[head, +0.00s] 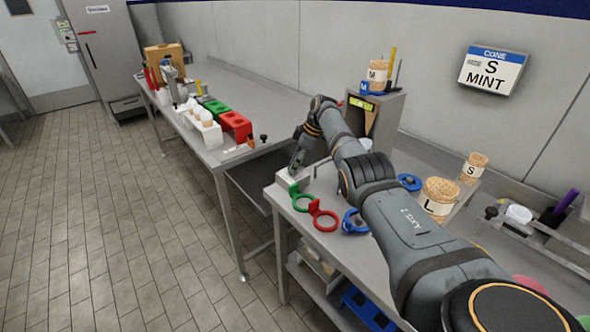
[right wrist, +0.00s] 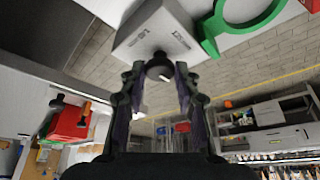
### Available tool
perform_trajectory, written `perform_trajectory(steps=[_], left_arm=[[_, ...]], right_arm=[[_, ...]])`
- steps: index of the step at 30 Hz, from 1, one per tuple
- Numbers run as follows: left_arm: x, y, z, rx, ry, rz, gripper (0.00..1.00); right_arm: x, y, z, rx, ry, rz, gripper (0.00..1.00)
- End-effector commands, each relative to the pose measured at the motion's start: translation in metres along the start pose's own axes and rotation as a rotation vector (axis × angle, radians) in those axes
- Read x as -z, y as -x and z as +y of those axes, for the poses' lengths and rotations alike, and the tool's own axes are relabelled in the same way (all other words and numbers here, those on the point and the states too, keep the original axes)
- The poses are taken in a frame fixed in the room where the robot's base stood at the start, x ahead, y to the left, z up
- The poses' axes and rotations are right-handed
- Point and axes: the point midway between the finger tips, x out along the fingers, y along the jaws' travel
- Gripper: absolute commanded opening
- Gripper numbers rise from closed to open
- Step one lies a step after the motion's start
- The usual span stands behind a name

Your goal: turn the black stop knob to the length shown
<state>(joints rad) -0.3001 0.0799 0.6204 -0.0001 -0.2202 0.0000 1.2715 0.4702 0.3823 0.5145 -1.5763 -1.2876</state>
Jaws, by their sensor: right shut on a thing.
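My right gripper (head: 297,158) is at the near table's far left corner, over a small white box (head: 289,181). In the right wrist view its fingers (right wrist: 158,75) are shut on the black stop knob (right wrist: 160,66), which sticks out of the white box (right wrist: 147,32). The box has small dark markings, too small to read. In the head view my gripper hides the knob. The wall sign (head: 492,71) reads CONE, S, MINT. My left gripper is not in view.
A green ring (head: 301,201), a red ring (head: 323,219) and a blue ring (head: 352,222) sit along the near table's front edge. Cone stacks marked L (head: 439,200), S (head: 474,168) and M (head: 378,76) stand farther back. A gap separates the two tables.

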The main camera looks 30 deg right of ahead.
Motion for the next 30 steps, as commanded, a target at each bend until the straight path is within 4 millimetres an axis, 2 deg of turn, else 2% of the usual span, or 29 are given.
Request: perform_trajectory(steps=[12,13,17,26,30], left_arm=[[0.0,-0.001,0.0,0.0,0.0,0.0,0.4],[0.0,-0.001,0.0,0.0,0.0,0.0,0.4],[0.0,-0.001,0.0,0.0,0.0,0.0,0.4],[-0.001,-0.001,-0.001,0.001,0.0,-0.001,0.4],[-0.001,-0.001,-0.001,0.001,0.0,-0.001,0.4]], right_arm=[[0.0,-0.001,-0.001,0.005,0.007,-0.002,0.0],[0.0,-0.001,-0.001,0.005,0.007,-0.002,0.35],[0.0,-0.001,-0.001,0.005,0.006,-0.002,0.53],[0.0,0.001,0.0,0.003,0.006,-0.001,0.54],[0.0,0.016,0.001,0.0,0.005,0.0,0.54]])
